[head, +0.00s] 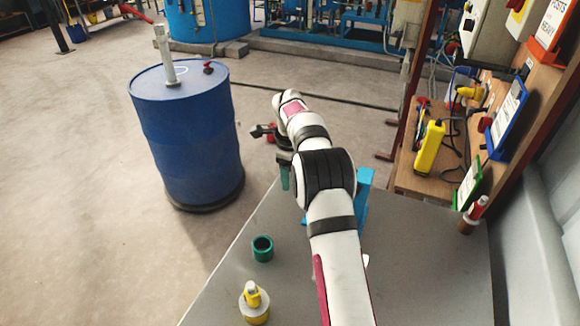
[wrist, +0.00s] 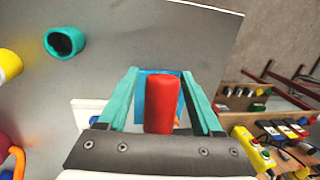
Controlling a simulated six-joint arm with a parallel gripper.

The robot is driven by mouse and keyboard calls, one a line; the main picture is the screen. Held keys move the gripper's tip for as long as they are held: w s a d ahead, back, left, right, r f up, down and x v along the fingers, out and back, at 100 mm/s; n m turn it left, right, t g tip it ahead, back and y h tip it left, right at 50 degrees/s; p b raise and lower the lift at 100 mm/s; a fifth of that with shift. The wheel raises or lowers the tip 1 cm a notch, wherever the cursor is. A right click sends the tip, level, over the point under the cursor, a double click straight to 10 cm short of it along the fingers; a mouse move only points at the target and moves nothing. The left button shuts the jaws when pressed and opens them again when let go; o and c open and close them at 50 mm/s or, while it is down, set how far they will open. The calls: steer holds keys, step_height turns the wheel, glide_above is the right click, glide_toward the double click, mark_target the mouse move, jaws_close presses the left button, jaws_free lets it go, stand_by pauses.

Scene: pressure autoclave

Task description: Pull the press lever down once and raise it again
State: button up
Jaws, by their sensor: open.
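The press is a blue upright (head: 364,190) on the grey table, mostly hidden behind my arm in the head view. In the wrist view its blue body (wrist: 151,88) shows behind a red grip (wrist: 162,104), which looks like the end of the press lever. My gripper (wrist: 160,72) is open, with its two teal fingers on either side of the red grip. A gap shows between the grip and each finger. In the head view one teal finger of my gripper (head: 284,177) hangs below the wrist; the lever is hidden there.
A green ring (head: 262,248) and a yellow-and-grey piece (head: 253,302) stand on the table (head: 225,290) at the front left. A red-capped piece (head: 475,210) stands at its right edge. A blue drum (head: 190,140) stands on the floor to the left. A wooden bench (head: 425,180) is at right.

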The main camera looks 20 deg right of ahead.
step_height(320, 180, up, 15)
steer(key=s+a, duration=0.1)
steer(key=s, duration=0.1)
steer(key=s+d+r+t+y, duration=0.3)
steer(key=s+d+r, duration=0.1)
steer(key=s+d, duration=0.15)
steer(key=x, duration=1.6)
steer(key=shift+s+a, duration=0.25)
jaws_close()
